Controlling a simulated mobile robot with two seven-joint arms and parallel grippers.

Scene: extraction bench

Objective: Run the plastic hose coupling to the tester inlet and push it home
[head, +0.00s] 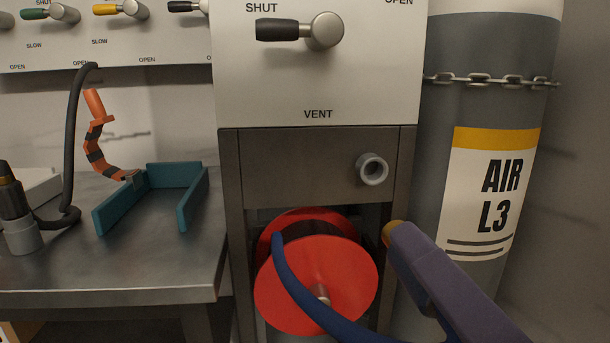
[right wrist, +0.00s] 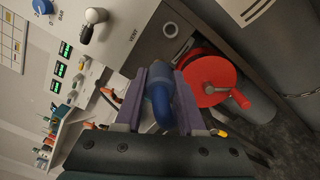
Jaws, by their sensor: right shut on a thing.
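My right gripper (head: 412,258) is in the lower right of the head view, in front of the cabinet and to the right of the red reel. In the right wrist view its two purple fingers (right wrist: 159,100) are shut on the blue hose coupling (right wrist: 158,82). A blue hose (head: 305,300) runs from the reel down towards the gripper in the head view. My left gripper is out of view.
The red hose reel (head: 330,285) sits in the cabinet below the port. A grey AIR L3 cylinder (head: 455,110) with a chain stands at the right. On the left bench (head: 165,268) are a teal tray (head: 118,210), an orange banded piece (head: 95,140) and a black hose (head: 72,130).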

